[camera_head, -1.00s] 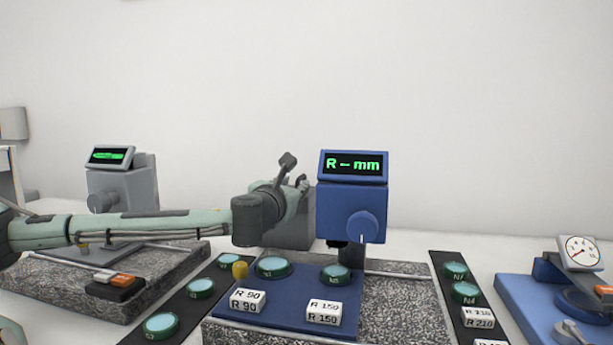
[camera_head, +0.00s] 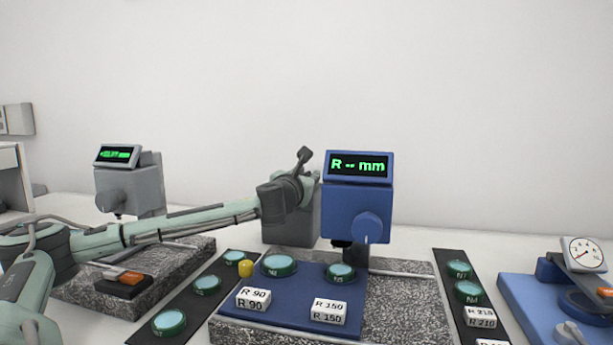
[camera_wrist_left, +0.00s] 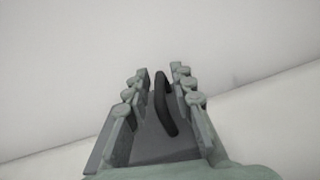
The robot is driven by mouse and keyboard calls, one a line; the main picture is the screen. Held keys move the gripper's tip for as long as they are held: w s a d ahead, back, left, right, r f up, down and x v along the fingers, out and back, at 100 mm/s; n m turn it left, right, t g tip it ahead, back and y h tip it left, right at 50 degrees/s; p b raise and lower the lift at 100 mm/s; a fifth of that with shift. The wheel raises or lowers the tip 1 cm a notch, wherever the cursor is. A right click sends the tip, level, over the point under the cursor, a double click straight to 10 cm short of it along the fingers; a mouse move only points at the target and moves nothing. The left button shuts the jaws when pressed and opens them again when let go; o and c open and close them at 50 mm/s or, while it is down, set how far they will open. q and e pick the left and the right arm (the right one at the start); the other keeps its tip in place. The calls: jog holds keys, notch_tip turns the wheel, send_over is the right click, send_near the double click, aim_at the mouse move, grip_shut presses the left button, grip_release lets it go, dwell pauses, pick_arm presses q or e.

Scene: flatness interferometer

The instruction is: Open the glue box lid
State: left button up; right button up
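The glue box appears to be the grey box (camera_head: 296,228) behind my left wrist, beside the blue instrument. My left arm hides most of its upper part in the head view. My left gripper (camera_head: 303,172) is at the top of this box. In the left wrist view, the two rows of fingers of the left gripper (camera_wrist_left: 160,75) stand apart, with a dark curved handle (camera_wrist_left: 162,95) between them. I see gaps on both sides of the handle. Whether the lid is raised at all, I cannot tell. My right gripper is not in view.
The blue instrument (camera_head: 350,212) stands close to the right of the box. A grey instrument (camera_head: 128,190) stands left, a dial gauge (camera_head: 582,254) right.

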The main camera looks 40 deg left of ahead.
pick_arm(q)
grip_shut()
